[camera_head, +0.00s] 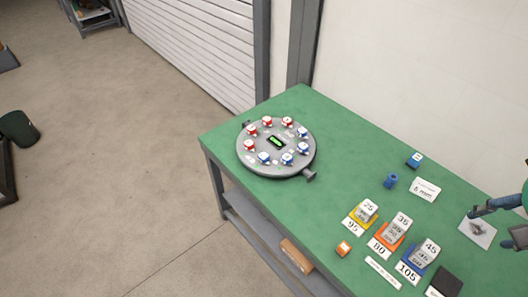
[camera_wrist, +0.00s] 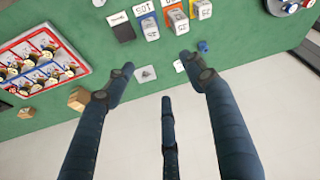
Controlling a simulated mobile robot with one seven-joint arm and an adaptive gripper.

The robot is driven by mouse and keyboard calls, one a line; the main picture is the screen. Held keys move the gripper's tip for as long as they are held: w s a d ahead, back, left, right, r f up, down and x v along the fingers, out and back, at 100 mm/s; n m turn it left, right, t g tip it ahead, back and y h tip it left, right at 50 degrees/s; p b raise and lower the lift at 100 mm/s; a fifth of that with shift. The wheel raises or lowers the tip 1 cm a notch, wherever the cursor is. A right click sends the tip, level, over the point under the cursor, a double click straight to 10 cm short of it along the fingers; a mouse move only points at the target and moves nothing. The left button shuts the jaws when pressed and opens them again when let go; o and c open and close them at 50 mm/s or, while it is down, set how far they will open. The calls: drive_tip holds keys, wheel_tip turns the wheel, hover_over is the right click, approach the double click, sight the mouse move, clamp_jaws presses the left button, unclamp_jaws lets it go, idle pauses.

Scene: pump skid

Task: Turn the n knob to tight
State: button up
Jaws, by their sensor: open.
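A round grey disc (camera_head: 276,165) with a ring of red-topped and blue-topped knobs lies on the green table (camera_head: 235,142). A small lit green display (camera_head: 277,142) sits at its middle. The red knobs (camera_head: 267,120) are toward the back and left, the blue knobs (camera_head: 287,158) toward the front and right. The letters are too small to read, so I cannot tell which knob is n. My gripper (camera_wrist: 157,68) is open and empty, its dark blue fingers spread. It also shows at the right edge of the head view, far from the disc, whose edge shows top right in the wrist view (camera_wrist: 272,5).
Several numbered blocks stand on yellow, orange (camera_head: 387,243) and blue plates between disc and gripper. Loose blue pieces (camera_head: 391,180), a small orange cube (camera_head: 343,248) and white cards lie around them. A red-and-white tray (camera_wrist: 82,62) of round parts shows in the wrist view.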

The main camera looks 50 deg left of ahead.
drive_tip(key=w+a+n+g+p, duration=0.15)
drive_tip(key=w+a, duration=0.25)
drive_tip(key=a, duration=0.4)
drive_tip(key=w+a+n+p, duration=0.25)
drive_tip(key=w+a, duration=0.25)
drive_tip(key=a, duration=0.3)
drive_tip(key=w+a+f+n+p, duration=0.1)
drive_tip(key=a+f+n+p, duration=0.1)
drive_tip(key=a, duration=0.7)
drive_tip(key=w+a+f+n+p, duration=0.2)
drive_tip(key=a, duration=0.7)
drive_tip(key=n+g+h+p, duration=0.1)
drive_tip(key=n+g+p, duration=0.2)
drive_tip(key=n+p, duration=0.35)
hover_over(264, 156)
wheel_tip(264, 156, down, 19)
drive_tip(key=shift+f+n+t+b, duration=0.2)
drive_tip(key=shift+n+t+b, duration=0.05)
drive_tip(key=shift+b, duration=0.05)
drive_tip(key=shift+f, duration=0.1)
wheel_tip(264, 156, down, 14)
drive_tip(key=shift+r, duration=0.2)
drive_tip(key=c, duration=1.1)
